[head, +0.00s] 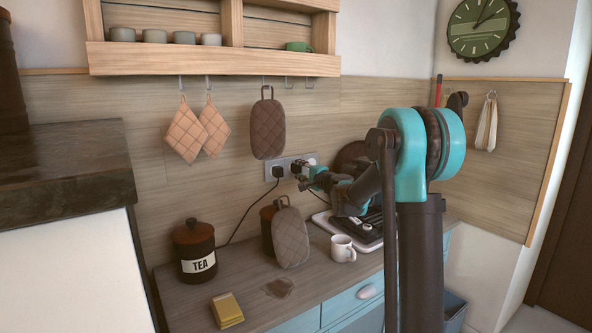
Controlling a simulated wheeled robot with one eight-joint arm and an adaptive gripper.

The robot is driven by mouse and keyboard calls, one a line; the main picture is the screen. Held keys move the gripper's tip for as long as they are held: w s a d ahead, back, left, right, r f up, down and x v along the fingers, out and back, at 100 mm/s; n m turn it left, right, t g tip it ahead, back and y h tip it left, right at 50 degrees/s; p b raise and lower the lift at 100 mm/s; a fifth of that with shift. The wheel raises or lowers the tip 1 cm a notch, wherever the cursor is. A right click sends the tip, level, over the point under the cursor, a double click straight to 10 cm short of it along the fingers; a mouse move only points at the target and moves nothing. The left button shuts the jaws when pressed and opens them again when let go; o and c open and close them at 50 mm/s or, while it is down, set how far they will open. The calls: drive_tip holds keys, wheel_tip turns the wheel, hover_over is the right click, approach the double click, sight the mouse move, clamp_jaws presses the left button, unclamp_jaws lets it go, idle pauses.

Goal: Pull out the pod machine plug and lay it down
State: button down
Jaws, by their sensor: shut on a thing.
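A socket strip (271,173) is on the wooden back wall, above the counter. A dark plug (278,172) sits in its left part, and a black cord runs from it down to the counter. My gripper (304,177) is at the right part of the strip, shut on a dark plug (297,168) that is small and partly hidden by the fingers. I cannot tell whether this plug is still in its socket. A pale plug or fitting (312,159) is just above my gripper. No label shows which plug is the pod machine's.
On the counter (258,302) stand a tea canister (195,250), a quilted mitt (291,238) leaning on a dark canister (267,222), a white mug (343,248) and a yellow sponge (227,310). A tray (371,246) with dark items lies behind my arm.

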sight(299, 169)
drive_tip(key=shift+v, duration=3)
